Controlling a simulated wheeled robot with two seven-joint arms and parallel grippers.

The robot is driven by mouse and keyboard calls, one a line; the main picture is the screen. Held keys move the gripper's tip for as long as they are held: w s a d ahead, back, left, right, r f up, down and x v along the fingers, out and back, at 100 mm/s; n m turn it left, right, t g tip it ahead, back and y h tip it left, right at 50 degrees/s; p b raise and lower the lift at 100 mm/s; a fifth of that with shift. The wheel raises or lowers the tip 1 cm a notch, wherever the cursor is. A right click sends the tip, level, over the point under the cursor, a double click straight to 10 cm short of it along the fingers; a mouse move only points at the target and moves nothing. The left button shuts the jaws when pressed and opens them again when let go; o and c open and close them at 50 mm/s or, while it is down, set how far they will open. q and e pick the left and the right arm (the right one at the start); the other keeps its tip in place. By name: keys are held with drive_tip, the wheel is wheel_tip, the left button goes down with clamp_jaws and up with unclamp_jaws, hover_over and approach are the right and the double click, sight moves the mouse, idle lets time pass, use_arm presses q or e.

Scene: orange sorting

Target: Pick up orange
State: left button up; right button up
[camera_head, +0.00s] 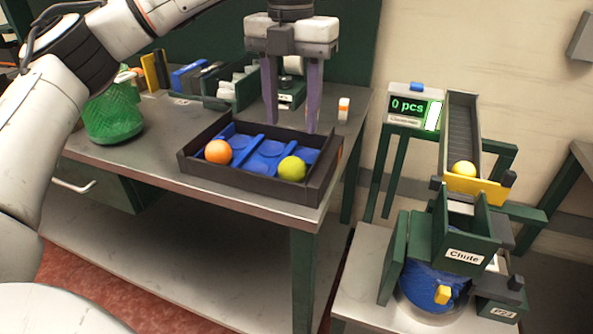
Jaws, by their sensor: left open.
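An orange (218,152) lies at the left end of a dark tray (240,183) with blue inner dividers on the table. A yellow-green fruit (292,168) lies near the tray's right front. My left gripper (291,127) points down above the back right part of the tray. Its two fingers are apart with nothing between them. It is to the right of the orange and not touching it. My right gripper is not in view.
A green container (112,115) stands at the table's left. Folders and small boxes (190,77) line the back. At the right, a ramp (461,130) holds a yellow fruit (464,169) above a box labelled Chute (463,256). A display (413,107) reads 0 pcs.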

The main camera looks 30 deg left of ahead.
sight(292, 159)
use_arm(q)
wheel_tip(292, 159, down, 10)
drive_tip(key=shift+r, duration=0.1)
drive_tip(key=c, duration=0.7)
